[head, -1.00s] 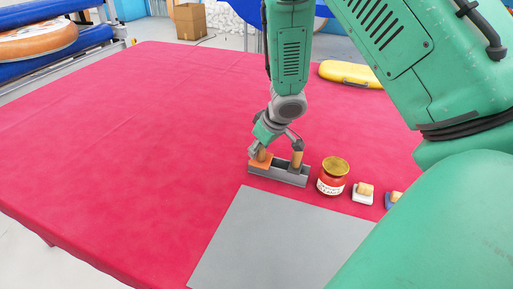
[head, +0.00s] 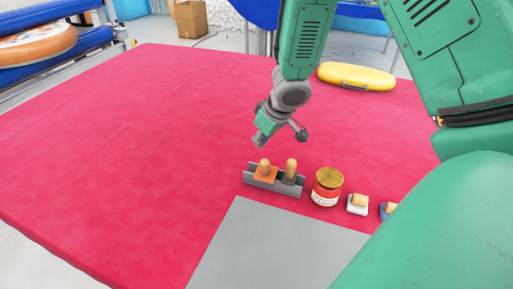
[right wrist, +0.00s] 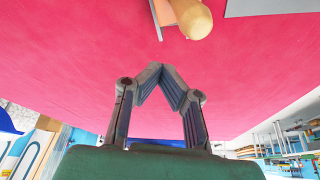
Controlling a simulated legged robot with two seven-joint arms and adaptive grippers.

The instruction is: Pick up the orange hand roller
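The orange hand roller (head: 265,174) stands upright in a grey holder (head: 272,186), its wooden knob up. A second wooden handle (head: 291,168) stands beside it, to its right. My right gripper (head: 280,140) hangs above the holder, clear of both handles, and holds nothing. In the head view its finger parts look spread; in the right wrist view its tips (right wrist: 161,68) lean in close together, so its opening is unclear. The roller's wooden handle or its neighbour's shows at the top edge of the right wrist view, cut off. My left gripper is not in view.
A red-labelled jar (head: 327,188) stands right of the holder, then a small white block with a wooden knob (head: 358,204). A grey mat (head: 270,245) lies in front. A yellow board (head: 357,76) lies at the back. The red table (head: 130,150) is clear on the left.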

